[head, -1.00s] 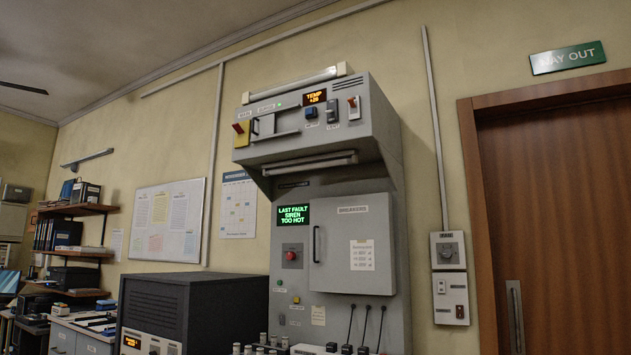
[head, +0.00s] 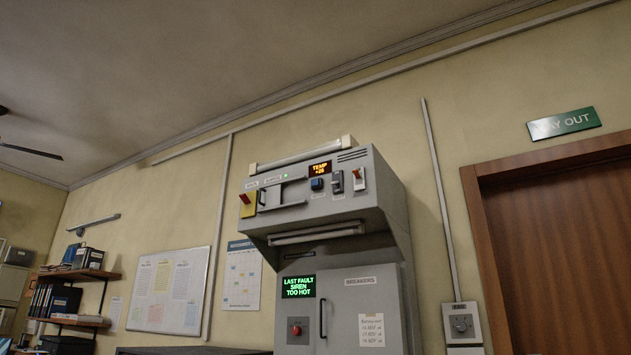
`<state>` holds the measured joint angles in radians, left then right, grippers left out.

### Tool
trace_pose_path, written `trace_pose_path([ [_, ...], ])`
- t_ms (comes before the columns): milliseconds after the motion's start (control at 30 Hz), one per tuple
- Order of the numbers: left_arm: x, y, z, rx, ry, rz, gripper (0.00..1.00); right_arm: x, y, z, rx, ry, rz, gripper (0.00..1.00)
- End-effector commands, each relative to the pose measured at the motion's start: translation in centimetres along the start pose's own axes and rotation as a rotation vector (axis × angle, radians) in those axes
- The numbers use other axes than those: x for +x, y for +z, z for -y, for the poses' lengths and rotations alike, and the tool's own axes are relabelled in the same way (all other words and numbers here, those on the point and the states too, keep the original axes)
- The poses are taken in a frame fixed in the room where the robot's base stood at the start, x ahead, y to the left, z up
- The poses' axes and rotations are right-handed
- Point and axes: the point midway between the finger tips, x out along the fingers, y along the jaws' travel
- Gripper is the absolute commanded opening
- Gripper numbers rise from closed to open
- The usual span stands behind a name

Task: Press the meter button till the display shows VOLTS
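The grey console's upper panel is in the middle of the head view. Its small amber meter display (head: 320,168) reads TEMP with a short value beneath it that is hard to read. A blue button (head: 316,184) sits just below the display; its label is too small to read. To its right are a dark switch (head: 337,181) and a red-topped switch (head: 358,178). Neither of my grippers shows in the view, and nothing touches the panel.
A green-lit screen (head: 299,286) reads LAST FAULT SIREN TOO HOT. Beside it is the breakers door (head: 346,300), with a red button (head: 296,329) to its left. The upper housing juts out above them. A wooden door (head: 570,250) stands at right.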

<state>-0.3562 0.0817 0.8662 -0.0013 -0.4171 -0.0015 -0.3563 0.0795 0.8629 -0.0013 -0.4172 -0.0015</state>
Motion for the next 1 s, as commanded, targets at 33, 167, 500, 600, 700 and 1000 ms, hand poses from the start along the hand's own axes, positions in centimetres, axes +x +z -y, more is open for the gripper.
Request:
trace_pose_path([
  [33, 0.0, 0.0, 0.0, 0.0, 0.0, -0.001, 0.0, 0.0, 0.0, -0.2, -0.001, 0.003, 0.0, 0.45],
  [167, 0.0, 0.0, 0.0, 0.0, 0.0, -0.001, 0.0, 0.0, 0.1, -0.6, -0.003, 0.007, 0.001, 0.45],
  [500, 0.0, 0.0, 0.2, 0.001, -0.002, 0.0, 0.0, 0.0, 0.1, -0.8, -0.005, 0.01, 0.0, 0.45],
  [600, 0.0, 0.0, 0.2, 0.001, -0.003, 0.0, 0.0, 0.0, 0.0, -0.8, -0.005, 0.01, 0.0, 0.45],
  [700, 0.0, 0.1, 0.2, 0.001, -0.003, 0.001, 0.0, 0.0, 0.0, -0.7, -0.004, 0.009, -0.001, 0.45],
  [1000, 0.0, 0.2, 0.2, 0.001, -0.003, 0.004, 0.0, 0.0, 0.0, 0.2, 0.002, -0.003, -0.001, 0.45],
])
